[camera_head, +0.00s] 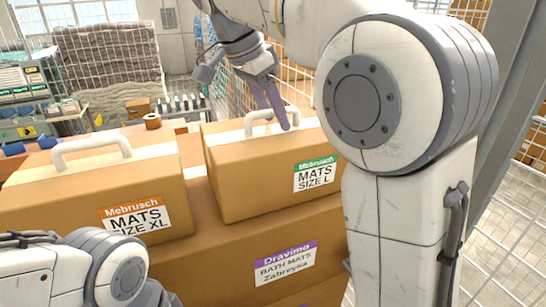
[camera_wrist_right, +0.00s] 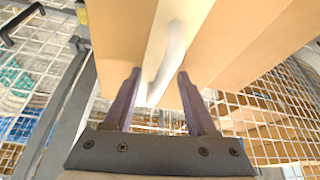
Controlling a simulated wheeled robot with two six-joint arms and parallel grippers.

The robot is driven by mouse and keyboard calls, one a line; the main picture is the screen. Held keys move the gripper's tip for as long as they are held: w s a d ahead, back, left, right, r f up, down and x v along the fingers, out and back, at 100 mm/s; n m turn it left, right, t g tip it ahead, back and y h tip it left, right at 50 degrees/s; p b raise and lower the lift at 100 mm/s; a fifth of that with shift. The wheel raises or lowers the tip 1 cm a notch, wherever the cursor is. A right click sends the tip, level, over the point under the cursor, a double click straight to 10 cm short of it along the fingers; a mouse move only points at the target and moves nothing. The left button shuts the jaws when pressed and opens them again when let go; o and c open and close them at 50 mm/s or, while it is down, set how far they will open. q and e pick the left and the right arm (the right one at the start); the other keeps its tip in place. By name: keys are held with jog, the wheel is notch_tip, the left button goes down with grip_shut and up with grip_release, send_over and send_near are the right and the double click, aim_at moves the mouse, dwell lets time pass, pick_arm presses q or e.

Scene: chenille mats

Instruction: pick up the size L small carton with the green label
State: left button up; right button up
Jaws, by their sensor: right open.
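The size L small carton (camera_head: 262,174) with a green label (camera_head: 316,165) stands on a larger carton, right of centre in the head view. Its white handle (camera_head: 251,121) arches over the top. My right gripper (camera_head: 280,118) points down at this handle. In the right wrist view, the right gripper (camera_wrist_right: 159,76) is open, with the white handle (camera_wrist_right: 173,48) showing between its two purple fingers. I cannot tell whether a finger touches it. My left arm enters at the lower left of the head view; its gripper is out of the picture.
A size XL carton (camera_head: 60,205) with an orange label and white handle stands to the left. Wire mesh cages (camera_head: 508,215) stand at the right, and stacked mats (camera_head: 110,55) at the back.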

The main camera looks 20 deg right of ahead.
grip_shut()
dwell(1.4)
